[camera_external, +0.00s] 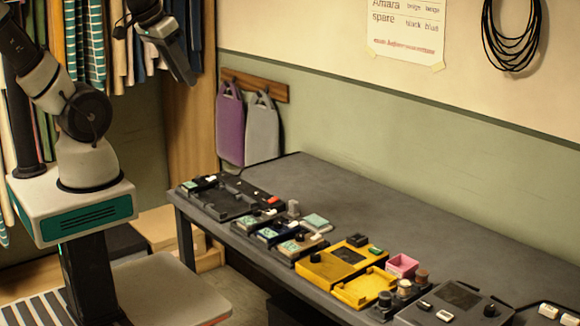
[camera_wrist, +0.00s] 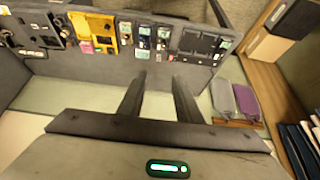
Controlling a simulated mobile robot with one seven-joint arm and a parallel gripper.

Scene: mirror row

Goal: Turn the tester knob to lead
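A yellow case (camera_external: 320,268) lies on the grey table, its front part like an open tray. A dark screen and a dark round knob (camera_external: 315,257) are on its back panel. It also shows in the wrist view (camera_wrist: 97,24). A dark grey device (camera_external: 455,303) with a screen and a black knob (camera_external: 489,310) lies farther right. I cannot tell which is the tester; no "lead" mark or pointer is readable. My gripper (camera_external: 184,72) is high up, left of the table and far from both knobs. In the wrist view its fingers (camera_wrist: 157,84) are apart and empty.
A black tray (camera_external: 230,200) and several small modules stand left of the yellow case. A pink box (camera_external: 402,264) and round knobs or jars stand right of it. Purple (camera_external: 230,125) and grey bags hang behind. The table's back strip is clear.

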